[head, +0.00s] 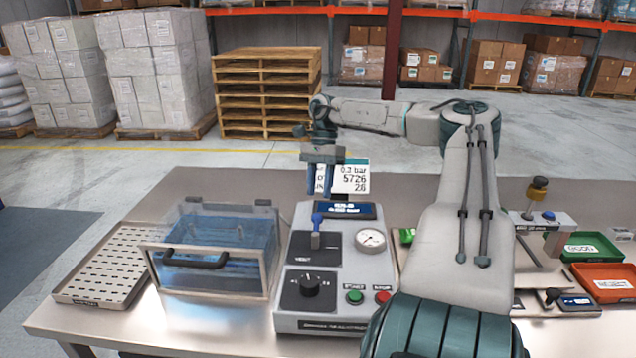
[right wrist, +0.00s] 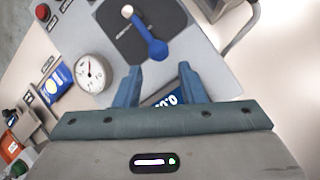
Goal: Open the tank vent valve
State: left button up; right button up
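The vent valve is a blue lever (head: 317,219) on a dark plate marked VENT, on top of a grey control console (head: 285,312). In the head view the lever stands roughly upright above its metal pivot. In the right wrist view the blue lever (right wrist: 148,36) runs from a silver pivot toward my gripper, its rounded end just beyond the fingertips. My right gripper (head: 319,192) is above and behind the lever, pointing down. Its blue fingers, also in the right wrist view (right wrist: 160,68), are apart with nothing between them. My left gripper is not in view.
A clear blue-tinted tank (head: 215,240) with a black handle stands left of the console, beside a perforated tray (head: 105,262). The console carries a gauge (head: 371,239), a black knob (head: 309,284), and green and red buttons. Green (head: 583,246) and orange (head: 606,283) trays sit at right.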

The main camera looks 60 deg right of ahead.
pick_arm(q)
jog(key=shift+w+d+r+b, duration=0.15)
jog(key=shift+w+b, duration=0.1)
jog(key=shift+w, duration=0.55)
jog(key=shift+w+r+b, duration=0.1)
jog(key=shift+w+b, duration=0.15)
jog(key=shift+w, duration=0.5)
pick_arm(e)
jog(key=shift+v, duration=2.2)
jog(key=shift+a, duration=0.1)
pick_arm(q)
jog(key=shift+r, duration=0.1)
pick_arm(e)
jog(key=shift+w+r, duration=0.1)
jog(key=shift+r, duration=0.05)
